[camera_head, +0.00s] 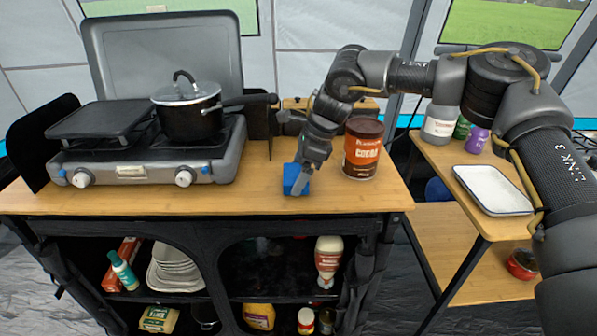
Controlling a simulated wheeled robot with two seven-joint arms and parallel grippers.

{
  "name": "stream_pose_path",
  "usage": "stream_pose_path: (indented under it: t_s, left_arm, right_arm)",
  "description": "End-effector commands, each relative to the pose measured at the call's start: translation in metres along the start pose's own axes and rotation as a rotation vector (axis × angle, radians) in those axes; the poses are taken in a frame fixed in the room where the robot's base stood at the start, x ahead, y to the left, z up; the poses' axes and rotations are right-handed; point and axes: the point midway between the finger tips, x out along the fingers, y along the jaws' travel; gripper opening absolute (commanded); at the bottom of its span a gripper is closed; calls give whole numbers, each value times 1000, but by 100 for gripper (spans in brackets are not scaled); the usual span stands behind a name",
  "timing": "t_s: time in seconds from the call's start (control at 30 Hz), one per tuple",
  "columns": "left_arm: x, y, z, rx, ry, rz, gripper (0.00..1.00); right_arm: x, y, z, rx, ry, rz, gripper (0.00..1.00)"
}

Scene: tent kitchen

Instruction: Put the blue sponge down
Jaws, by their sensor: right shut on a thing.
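The blue sponge (290,180) is at the counter's front right part, left of the cocoa tin. My right gripper (299,181) points down and is shut on the sponge, hiding part of it. The sponge is at or just above the wooden counter (240,190); I cannot tell if it touches. My left gripper is not in view.
A cocoa tin (363,148) stands right beside my right gripper. A camping stove (150,155) with a lidded pot (189,112) fills the counter's left. A side table on the right holds a white tray (493,188) and bottles. Clear counter lies left of the sponge.

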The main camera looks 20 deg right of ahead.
Motion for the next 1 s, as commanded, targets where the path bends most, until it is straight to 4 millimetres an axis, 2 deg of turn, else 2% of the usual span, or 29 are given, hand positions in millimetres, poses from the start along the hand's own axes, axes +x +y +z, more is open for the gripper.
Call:
stream_pose_path:
  t_s: [0.43,0.47,0.53,0.83,1.0]
  left_arm:
    - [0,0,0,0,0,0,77]
    - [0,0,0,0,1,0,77]
    - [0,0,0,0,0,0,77]
    - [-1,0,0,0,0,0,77]
    - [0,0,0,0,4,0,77]
  right_arm:
    - [8,0,-3,1,-1,0,61]
    - [7,0,-3,1,-1,-1,89]
    - [7,0,-3,1,-1,-1,98]
    - [4,0,-2,0,-1,-2,100]
    - [-19,0,-1,0,-3,-4,100]
